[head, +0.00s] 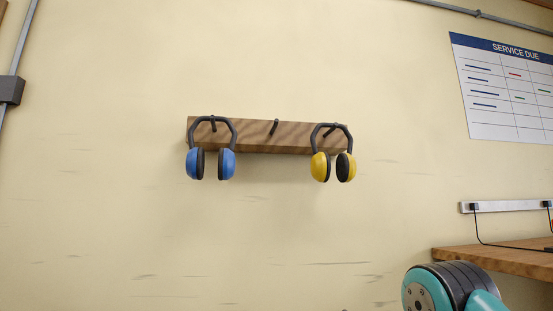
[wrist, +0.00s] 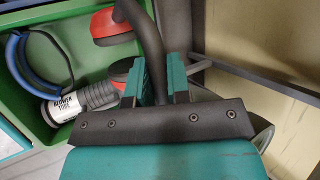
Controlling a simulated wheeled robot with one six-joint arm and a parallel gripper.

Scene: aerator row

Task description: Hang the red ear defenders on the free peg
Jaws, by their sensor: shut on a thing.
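The red ear defenders show in the wrist view with a black headband and red cups (wrist: 112,28). My gripper (wrist: 158,80) is shut on the headband, which runs between its two teal fingers. The cups are at or over the green crate; I cannot tell if they touch it. In the head view a wooden peg rail (head: 255,137) is on the wall. Its middle peg (head: 273,127) is bare. Blue ear defenders (head: 227,164) hang on the left peg and yellow ones (head: 320,166) on the right peg. My gripper is outside the head view.
The green crate (wrist: 35,123) also holds a blower tube (wrist: 70,105) and a blue hose (wrist: 20,75). A dark bar (wrist: 265,68) runs right of my gripper. A wooden bench (head: 490,258) and a power strip (head: 510,206) are at right. The wall below the rail is clear.

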